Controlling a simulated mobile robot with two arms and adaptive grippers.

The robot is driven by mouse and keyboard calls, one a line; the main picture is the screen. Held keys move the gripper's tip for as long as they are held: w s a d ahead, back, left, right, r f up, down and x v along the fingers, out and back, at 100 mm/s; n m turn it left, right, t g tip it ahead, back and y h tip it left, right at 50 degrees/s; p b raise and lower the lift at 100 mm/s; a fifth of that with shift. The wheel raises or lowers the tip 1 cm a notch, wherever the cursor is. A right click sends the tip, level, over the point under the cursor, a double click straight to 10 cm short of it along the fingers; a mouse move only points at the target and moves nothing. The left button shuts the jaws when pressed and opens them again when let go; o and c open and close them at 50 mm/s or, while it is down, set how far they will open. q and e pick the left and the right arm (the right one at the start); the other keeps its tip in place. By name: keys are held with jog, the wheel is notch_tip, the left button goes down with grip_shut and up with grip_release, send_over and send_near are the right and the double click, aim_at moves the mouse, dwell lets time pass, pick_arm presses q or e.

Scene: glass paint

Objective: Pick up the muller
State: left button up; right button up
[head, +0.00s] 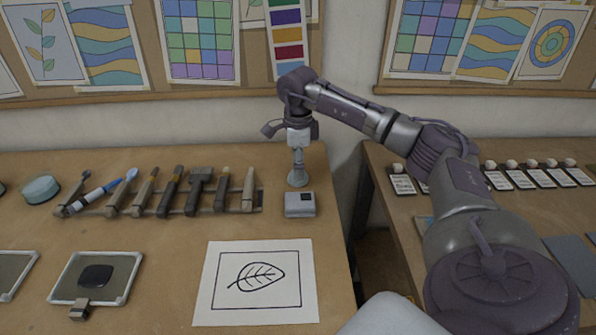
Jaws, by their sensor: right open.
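The glass muller (298,178) stands upright near the back right of the left table, with a pale round foot and a narrower handle. My right gripper (297,138) points down at the top of the muller, its fingers spread to either side. I cannot tell whether the fingers touch the handle. The upper end of the handle is partly hidden by the gripper. My left gripper is out of view.
A rack of brushes and tools (158,213) lies to the left. A leaf drawing (258,313) and a framed glass plate (64,291) lie in front. A gap separates the right table (400,217).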

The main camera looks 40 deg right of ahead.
grip_shut()
dwell(0.3)
jog(key=shift+r, duration=0.15)
notch_tip(320, 180, up, 4)
jog(key=shift+r+b, duration=0.1)
jog(key=shift+b, duration=0.35)
jog(key=s+a+r, duration=0.2)
jog(key=s+r, duration=0.1)
jog(key=s, duration=0.2)
jog(key=s+a+r+b, duration=0.1)
jog(key=s+a+r, duration=0.1)
jog(key=s, duration=0.3)
jog(key=shift+s+a+r, duration=0.3)
jog(key=shift+s+r, duration=0.1)
jog(key=shift+r, duration=0.45)
